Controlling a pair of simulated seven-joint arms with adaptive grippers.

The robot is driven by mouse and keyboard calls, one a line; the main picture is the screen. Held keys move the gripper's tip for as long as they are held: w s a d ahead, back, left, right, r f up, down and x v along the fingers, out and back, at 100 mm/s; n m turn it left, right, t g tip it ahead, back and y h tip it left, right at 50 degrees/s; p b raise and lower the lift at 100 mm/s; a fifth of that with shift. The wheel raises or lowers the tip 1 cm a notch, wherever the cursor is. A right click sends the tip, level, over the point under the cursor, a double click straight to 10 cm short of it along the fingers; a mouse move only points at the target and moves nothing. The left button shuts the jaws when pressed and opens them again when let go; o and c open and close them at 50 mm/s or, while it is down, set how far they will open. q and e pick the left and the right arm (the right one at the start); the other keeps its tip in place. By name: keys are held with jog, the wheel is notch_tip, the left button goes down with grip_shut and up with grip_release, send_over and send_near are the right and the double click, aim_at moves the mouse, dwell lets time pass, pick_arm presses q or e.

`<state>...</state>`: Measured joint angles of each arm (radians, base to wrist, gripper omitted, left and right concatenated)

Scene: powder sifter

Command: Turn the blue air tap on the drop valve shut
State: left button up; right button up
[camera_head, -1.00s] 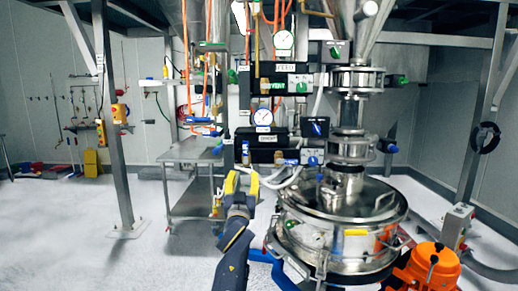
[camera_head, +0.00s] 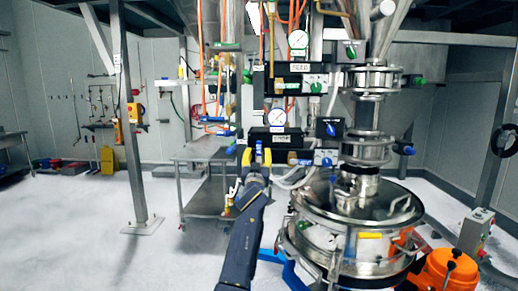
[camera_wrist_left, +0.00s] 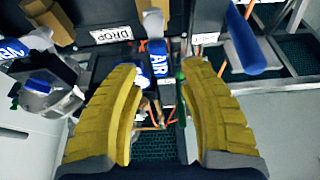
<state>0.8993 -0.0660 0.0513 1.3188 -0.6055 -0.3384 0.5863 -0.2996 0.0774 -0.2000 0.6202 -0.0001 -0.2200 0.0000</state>
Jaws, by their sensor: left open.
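My right gripper is not in view.
In the left wrist view, another blue lettered handle (camera_wrist_left: 12,50) and a blue knob (camera_wrist_left: 40,85) lie left, and a blue lever (camera_wrist_left: 245,40) lies right. The steel sifter (camera_head: 350,225) stands right of my arm. A steel table (camera_head: 200,150) stands behind it on the left.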

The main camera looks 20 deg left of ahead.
aim_at(259, 148)
pick_arm(q)
jog(key=shift+x, duration=2.4)
jog(key=shift+w, duration=0.1)
grip_shut()
